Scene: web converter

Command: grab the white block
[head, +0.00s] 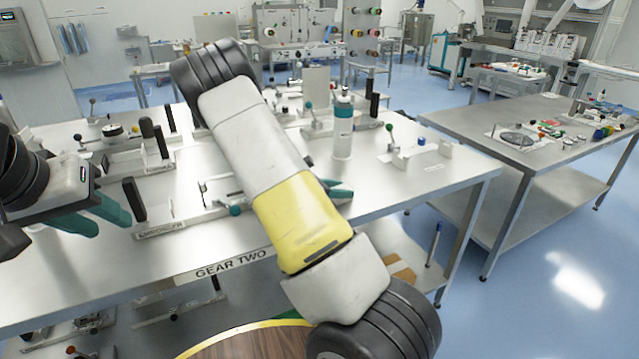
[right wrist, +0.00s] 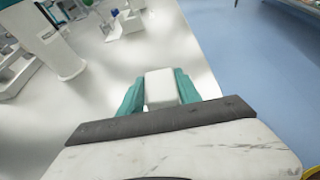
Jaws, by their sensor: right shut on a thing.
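The white block (right wrist: 160,88) sits between the teal fingers of my right gripper (right wrist: 160,92) in the right wrist view. The gripper is shut on it, with one finger against each side. In the head view, only a teal tip of my right gripper (head: 341,191) shows beside my right forearm, near the table's front edge. The forearm hides the rest, and I cannot make out the block there. My left gripper (head: 98,214) is at the left, over the table's front edge. Its teal fingers are apart with nothing seen between them.
The steel table (head: 420,180) carries several fixtures and a white and teal bottle (head: 343,130). A small white fixture with a blue part (head: 421,148) stands at its right. A second steel table (head: 500,130) stands further right, with blue floor (head: 540,250) before it.

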